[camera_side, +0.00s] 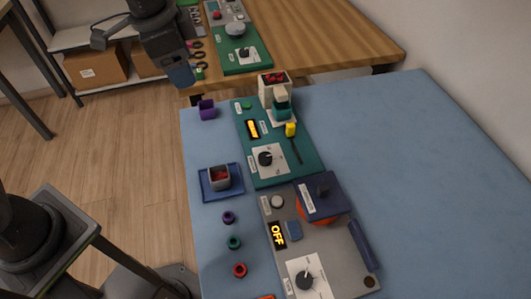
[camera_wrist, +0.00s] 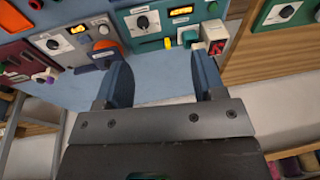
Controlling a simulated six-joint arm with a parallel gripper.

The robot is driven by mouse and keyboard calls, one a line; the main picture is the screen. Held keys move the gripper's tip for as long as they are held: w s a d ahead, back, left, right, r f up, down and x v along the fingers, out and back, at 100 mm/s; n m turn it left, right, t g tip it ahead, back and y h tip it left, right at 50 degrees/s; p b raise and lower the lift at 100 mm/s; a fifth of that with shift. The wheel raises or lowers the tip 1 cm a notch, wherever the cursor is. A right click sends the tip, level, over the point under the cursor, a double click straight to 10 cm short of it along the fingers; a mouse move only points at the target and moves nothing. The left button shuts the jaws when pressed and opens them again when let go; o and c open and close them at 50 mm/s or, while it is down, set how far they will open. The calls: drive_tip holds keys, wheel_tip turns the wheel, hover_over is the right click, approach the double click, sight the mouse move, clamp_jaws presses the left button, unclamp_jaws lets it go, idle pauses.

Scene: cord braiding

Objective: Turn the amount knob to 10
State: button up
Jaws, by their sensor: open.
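A black knob on a white dial plate (camera_side: 265,158) sits on the green panel (camera_side: 290,173) on the blue table. It also shows at the top of the wrist view (camera_wrist: 142,21). A second black knob (camera_side: 305,281) is on the grey panel (camera_side: 345,262) nearer the side camera, and in the wrist view (camera_wrist: 52,44). A third knob (camera_side: 243,54) is on the green panel on the wooden bench. The labels are too small to read, so I cannot tell which is the amount knob. My gripper (camera_wrist: 162,82) is open and empty, well away from the knobs.
The green panel has a lit yellow display (camera_side: 252,129); the grey panel's display reads OFF (camera_side: 278,235). A purple cup (camera_side: 207,109) and several small rings stand along the left edge. The table's right side is clear.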

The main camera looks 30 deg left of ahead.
drive_tip(key=w+d+f+m+g, duration=0.2)
drive_tip(key=w+d+f+m, duration=0.2)
drive_tip(key=w+d+f, duration=0.3)
drive_tip(key=m, duration=0.3)
approach(265, 156)
drive_tip(key=shift+g+y, duration=0.3)
drive_tip(key=f, duration=0.9)
drive_tip(key=shift+w+d+f, duration=0.15)
drive_tip(key=shift+w+d, duration=0.15)
drive_tip(key=shift+c, duration=0.4)
drive_tip(key=c, duration=0.8)
drive_tip(key=shift+c, duration=0.2)
